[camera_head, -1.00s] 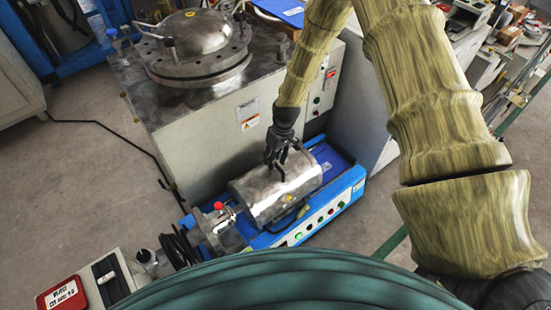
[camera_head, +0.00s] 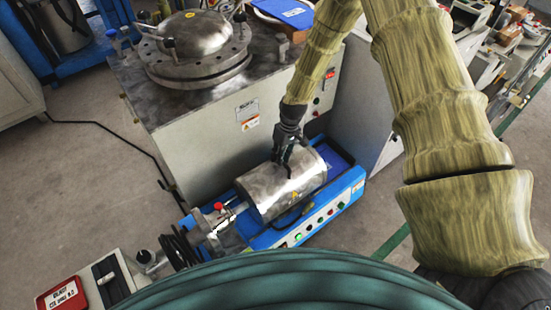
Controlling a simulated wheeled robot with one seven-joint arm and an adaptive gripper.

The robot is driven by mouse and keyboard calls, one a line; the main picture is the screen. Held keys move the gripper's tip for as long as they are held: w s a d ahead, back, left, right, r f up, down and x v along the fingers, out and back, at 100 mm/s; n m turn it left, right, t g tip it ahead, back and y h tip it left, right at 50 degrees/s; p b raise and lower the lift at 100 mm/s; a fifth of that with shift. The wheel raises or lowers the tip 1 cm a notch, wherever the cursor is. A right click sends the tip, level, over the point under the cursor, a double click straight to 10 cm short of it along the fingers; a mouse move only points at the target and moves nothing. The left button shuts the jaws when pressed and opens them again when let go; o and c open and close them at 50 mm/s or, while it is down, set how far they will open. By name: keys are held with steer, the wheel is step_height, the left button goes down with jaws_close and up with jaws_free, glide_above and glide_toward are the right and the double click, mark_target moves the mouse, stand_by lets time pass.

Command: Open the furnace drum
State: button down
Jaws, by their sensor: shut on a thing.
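The furnace drum (camera_head: 268,197) is a shiny metal cylinder lying on its side on a blue base. My gripper (camera_head: 285,168) is at the upper side of the drum, fingers pointing down, shut on what looks like the drum's small dark handle. The handle is mostly hidden by the fingers. I cannot tell whether there is a gap between the drum's two halves.
The blue base (camera_head: 335,200) carries buttons along its front. A red-knobbed valve (camera_head: 218,206) sits at the drum's left end. A large cabinet (camera_head: 215,130) with a round metal vessel (camera_head: 197,38) stands close behind.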

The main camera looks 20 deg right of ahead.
steer(key=w+d, duration=0.4)
steer(key=d, duration=0.7)
steer(key=w+d+b, duration=0.1)
steer(key=w+d, duration=0.3)
steer(key=d, duration=0.8)
steer(key=shift+b, duration=0.3)
steer(key=shift+w, duration=0.1)
steer(key=c, duration=1.5)
jaws_free()
steer(key=shift+o, duration=0.2)
steer(key=shift+r, duration=0.1)
step_height(320, 180, up, 12)
steer(key=d, duration=0.2)
steer(key=shift+w+f, duration=0.25)
steer(key=shift+w, duration=0.2)
